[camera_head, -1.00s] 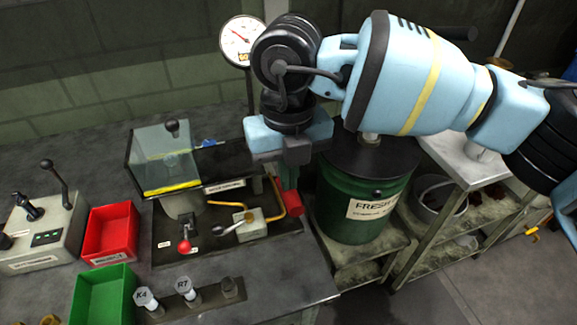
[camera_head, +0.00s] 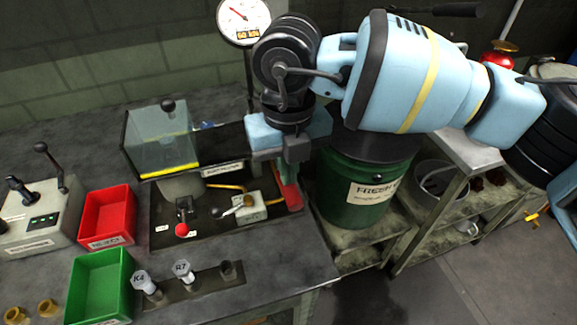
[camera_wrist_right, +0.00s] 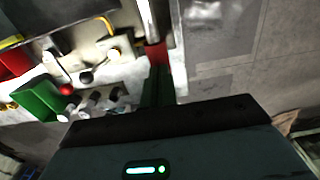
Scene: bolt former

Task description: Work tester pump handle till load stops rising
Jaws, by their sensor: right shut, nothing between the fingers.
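The tester (camera_head: 225,215) stands on the bench with a clear guard box (camera_head: 160,140). A red grip (camera_head: 292,197), which looks like the pump handle's end, is at its right edge, partly hidden by my right gripper. My right gripper (camera_head: 287,178) is shut and empty, pointing down right at this grip; whether they touch I cannot tell. In the right wrist view the red grip (camera_wrist_right: 155,55) lies just beyond the fingers. The dial gauge (camera_head: 243,17) has its needle toward the upper left; its small readout is hard to read. My left gripper is not in view.
A red-knobbed lever (camera_head: 182,230) is at the tester's front. A red bin (camera_head: 107,214), a green bin (camera_head: 100,287) and a control box (camera_head: 42,210) stand to the left. A green drum (camera_head: 348,192) stands close right of the bench, beside a shelf.

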